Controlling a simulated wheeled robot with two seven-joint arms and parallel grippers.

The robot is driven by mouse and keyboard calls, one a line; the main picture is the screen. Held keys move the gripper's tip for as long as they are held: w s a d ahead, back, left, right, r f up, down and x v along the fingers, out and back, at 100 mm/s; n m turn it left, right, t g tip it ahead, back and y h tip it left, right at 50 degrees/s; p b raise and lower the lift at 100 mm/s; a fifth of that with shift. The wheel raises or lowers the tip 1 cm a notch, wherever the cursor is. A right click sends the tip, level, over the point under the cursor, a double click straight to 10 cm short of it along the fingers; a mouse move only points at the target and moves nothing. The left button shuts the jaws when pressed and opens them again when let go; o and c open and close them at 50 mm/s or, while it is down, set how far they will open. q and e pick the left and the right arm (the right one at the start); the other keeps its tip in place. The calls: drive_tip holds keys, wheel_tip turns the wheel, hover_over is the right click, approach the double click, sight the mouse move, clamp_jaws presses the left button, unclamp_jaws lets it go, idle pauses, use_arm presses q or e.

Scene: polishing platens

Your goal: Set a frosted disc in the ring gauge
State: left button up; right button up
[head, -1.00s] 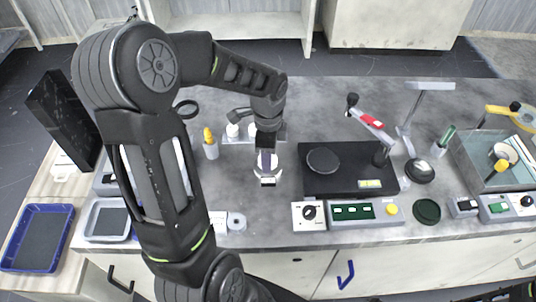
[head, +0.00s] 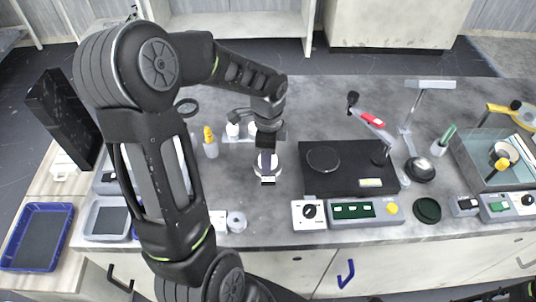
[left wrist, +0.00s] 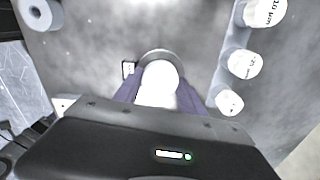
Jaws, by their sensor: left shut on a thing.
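My left gripper (head: 268,172) points down over the ring gauge (head: 280,171), a pale round piece with a small white label on the bench. In the left wrist view, the dark purple fingers of the left gripper (left wrist: 158,92) are shut on a pale frosted disc (left wrist: 160,76). The grey rim of the ring gauge (left wrist: 152,53) shows just beyond the disc, with its label beside it. Disc and ring overlap in this view; I cannot tell if they touch or whether the disc is inside the ring. My right gripper is out of view.
A black polishing machine (head: 345,183) stands to the right, and a hollow white cylinder (head: 236,221) at front left.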

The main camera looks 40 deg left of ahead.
use_arm(q)
drive_tip(key=shift+f, duration=0.15)
idle(0.5)
drive_tip(key=o, duration=1.5)
wheel_tip(320, 180, up, 8)
drive_tip(key=shift+f, duration=0.1)
idle(0.8)
